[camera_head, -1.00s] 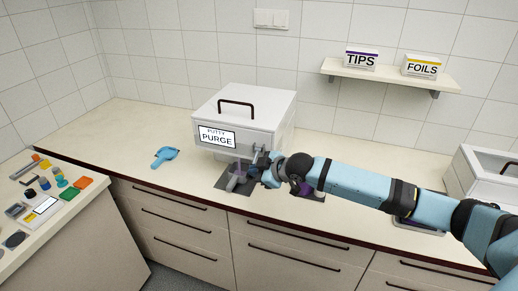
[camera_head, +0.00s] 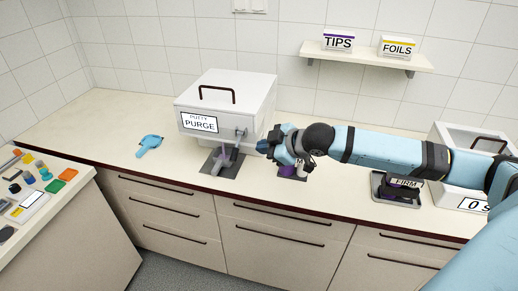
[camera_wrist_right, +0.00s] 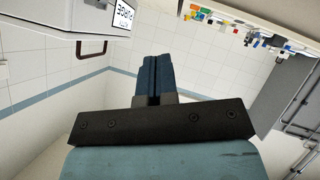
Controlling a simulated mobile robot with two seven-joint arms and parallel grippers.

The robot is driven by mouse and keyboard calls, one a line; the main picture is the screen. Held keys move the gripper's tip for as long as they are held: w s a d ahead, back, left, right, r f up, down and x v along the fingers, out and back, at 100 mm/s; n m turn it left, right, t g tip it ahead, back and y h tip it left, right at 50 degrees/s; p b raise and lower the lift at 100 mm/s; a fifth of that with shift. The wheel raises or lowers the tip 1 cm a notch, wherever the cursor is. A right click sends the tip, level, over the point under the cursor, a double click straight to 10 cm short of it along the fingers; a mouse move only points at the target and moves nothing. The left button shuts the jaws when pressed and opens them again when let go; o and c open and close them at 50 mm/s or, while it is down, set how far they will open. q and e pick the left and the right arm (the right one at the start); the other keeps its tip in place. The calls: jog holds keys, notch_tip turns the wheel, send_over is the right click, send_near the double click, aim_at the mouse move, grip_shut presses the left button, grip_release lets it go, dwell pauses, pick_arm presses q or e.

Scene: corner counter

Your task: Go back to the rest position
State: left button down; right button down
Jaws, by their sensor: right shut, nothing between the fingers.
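My right gripper (camera_head: 266,146) is at the end of the blue arm that comes in from the right in the head view. It is above the counter, just right of the white box labelled PUTTY PURGE (camera_head: 225,108). In the right wrist view its two blue fingers (camera_wrist_right: 153,78) are together with nothing between them. My left gripper is not in view.
A clear-purple item stands on a dark mat (camera_head: 232,171) before the box. A purple item (camera_head: 288,171) is under my right wrist. A blue tool (camera_head: 150,145) lies left. A FIRM device (camera_head: 402,184) and a white case (camera_head: 450,150) are right. A shelf (camera_head: 370,55) hangs above.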

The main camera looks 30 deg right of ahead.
jog(key=shift+w+f, duration=0.1)
dwell(0.3)
jog(key=s+a+f+m+y, duration=0.1)
jog(key=s+a+f, duration=0.2)
jog(key=a+f, duration=0.3)
jog(key=s+a+f+m, duration=0.1)
jog(key=s+a+f, duration=0.25)
jog(key=f, duration=0.45)
jog(key=s+a+f+m+h, duration=0.1)
jog(key=s+a+f+m, duration=0.2)
jog(key=s+f, duration=0.4)
jog(key=s+a+f+m+h, duration=0.1)
jog(key=s+a+f+m, duration=0.1)
jog(key=s+f, duration=0.5)
jog(key=s+a, duration=0.1)
jog(key=s, duration=0.2)
jog(key=shift+s+f+m+h, duration=0.15)
jog(key=shift+m+h, duration=0.25)
